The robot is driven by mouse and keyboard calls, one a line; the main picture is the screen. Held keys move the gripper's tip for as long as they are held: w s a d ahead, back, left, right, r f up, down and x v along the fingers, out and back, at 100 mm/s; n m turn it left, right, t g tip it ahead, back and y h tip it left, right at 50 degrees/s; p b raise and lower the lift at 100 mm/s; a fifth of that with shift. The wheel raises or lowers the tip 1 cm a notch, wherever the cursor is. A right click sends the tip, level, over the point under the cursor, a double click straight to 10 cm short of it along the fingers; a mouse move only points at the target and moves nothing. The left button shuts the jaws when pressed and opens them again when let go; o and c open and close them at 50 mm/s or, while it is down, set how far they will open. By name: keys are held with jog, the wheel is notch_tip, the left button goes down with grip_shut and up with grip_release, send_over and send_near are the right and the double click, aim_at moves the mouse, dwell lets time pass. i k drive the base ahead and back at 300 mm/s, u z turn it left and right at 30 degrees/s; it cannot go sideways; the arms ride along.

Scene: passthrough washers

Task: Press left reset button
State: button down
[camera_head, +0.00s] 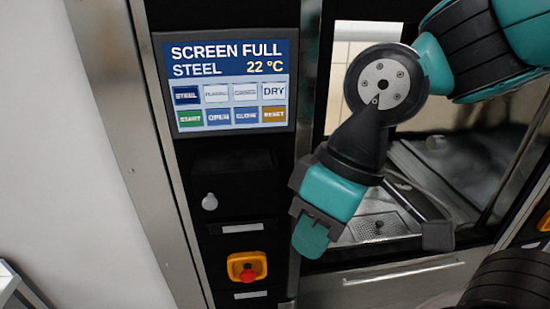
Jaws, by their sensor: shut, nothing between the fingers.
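A control panel screen (228,85) is at upper left on the black washer front. It reads "SCREEN FULL", "STEEL" and "22 °C". Its orange RESET button (273,115) is at the lower right of the button grid, beside the CLOSE button (246,115). My gripper (311,237) is shut and empty. It points downward, right of the panel column and well below the RESET button, apart from the screen in the picture. Its depth from the washer front is hard to tell. The RESET button is fully visible.
A red emergency knob on a yellow base (247,268) sits below the screen. A grey round knob (210,201) is above it. The washer's open chamber (440,175) is behind my arm. A yellow part (544,222) shows at the right edge.

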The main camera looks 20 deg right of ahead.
aim_at(270, 113)
jog(key=z, duration=2.8)
jog(key=k, duration=1.35)
jog(key=u, duration=1.7)
